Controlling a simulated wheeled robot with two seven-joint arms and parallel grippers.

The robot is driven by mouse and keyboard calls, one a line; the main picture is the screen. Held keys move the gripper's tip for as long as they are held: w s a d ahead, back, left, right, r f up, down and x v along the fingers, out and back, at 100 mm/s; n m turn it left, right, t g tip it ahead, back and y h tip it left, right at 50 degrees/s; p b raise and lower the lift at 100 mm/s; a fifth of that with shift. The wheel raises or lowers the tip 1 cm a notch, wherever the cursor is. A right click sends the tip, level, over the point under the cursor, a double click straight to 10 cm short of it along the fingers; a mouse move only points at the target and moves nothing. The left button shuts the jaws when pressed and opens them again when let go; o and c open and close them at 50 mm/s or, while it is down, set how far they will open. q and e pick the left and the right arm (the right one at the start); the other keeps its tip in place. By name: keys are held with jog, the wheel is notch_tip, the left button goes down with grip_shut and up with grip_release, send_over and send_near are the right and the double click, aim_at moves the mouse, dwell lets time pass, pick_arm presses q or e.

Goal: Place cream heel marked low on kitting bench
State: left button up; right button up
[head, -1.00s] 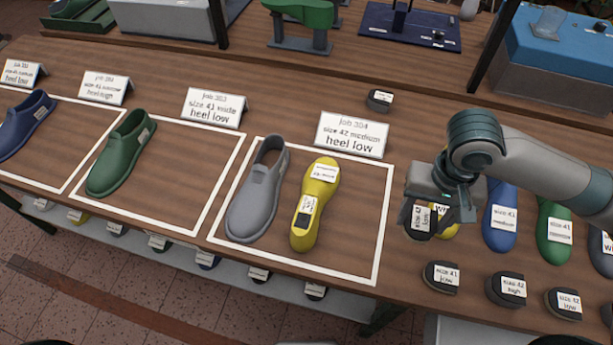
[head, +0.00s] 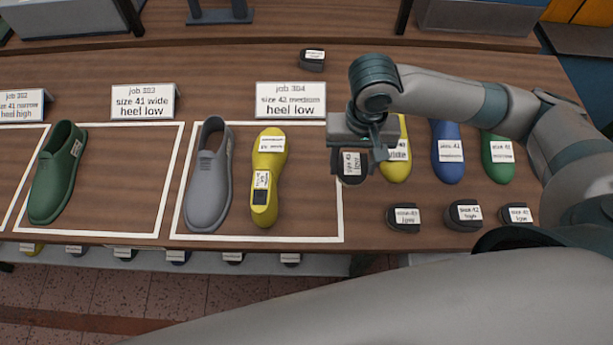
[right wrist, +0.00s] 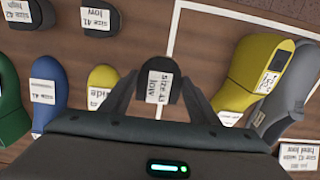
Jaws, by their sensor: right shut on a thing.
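My right gripper (head: 353,157) is shut on a dark heel piece (head: 350,167) with a white label. In the right wrist view the heel (right wrist: 159,88) sits between the two fingers, its label reading "low"; the size digits are hard to tell. The heel is held at the right edge of the white outline of job 304 on the wooden kitting bench (head: 315,210). In that outline lie a grey shoe (head: 208,185) and a yellow last (head: 266,185) with a dark patch at its near end. No cream-coloured heel shows. My left gripper is out of view.
The job 304 card (head: 290,101) reads size 42 medium, heel low. To the right lie yellow (head: 397,165), blue (head: 448,165) and green (head: 497,165) lasts and several dark heels (head: 403,218). Another dark heel (head: 312,61) lies behind. The outline's right part is clear.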

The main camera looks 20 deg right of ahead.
jog(key=p, duration=0.2)
send_over(313, 190)
jog(key=f, duration=0.4)
jog(key=shift+s+d+f, duration=0.1)
jog(key=shift+s+d, duration=0.05)
jog(key=shift+d, duration=0.25)
jog(key=shift+a+f, duration=0.35)
jog(key=shift+a, duration=0.05)
notch_tip(313, 190, down, 3)
jog(key=shift+f+p, duration=0.2)
jog(key=shift+p, duration=0.75)
jog(key=shift+f, duration=0.35)
jog(key=o, duration=1.1)
jog(key=shift+f, duration=0.1)
jog(key=shift+c, duration=0.2)
